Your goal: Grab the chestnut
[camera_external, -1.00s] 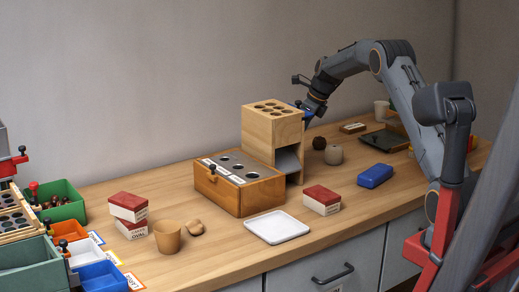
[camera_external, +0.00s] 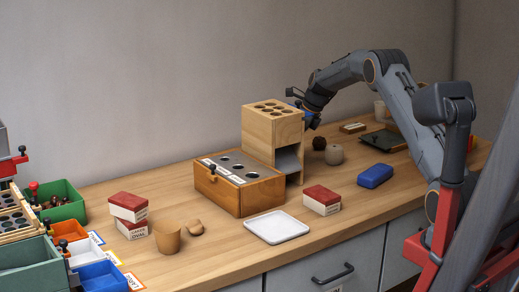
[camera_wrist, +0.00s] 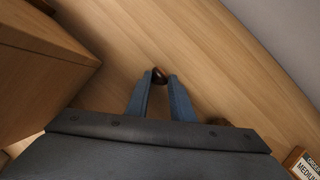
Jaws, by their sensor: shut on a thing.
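A dark brown, glossy chestnut (camera_wrist: 159,76) sits between the tips of my gripper's two blue-grey fingers in the wrist view. My gripper (camera_wrist: 160,84) is shut on it, low over the wooden tabletop. In the external view my gripper (camera_external: 309,124) is down behind the right side of the tall wooden block with holes. The chestnut and the fingertips cannot be made out there.
The tall wooden holed block (camera_external: 273,132) stands left of my gripper. A blue case (camera_external: 375,176) lies nearer the front. The wall is close behind.

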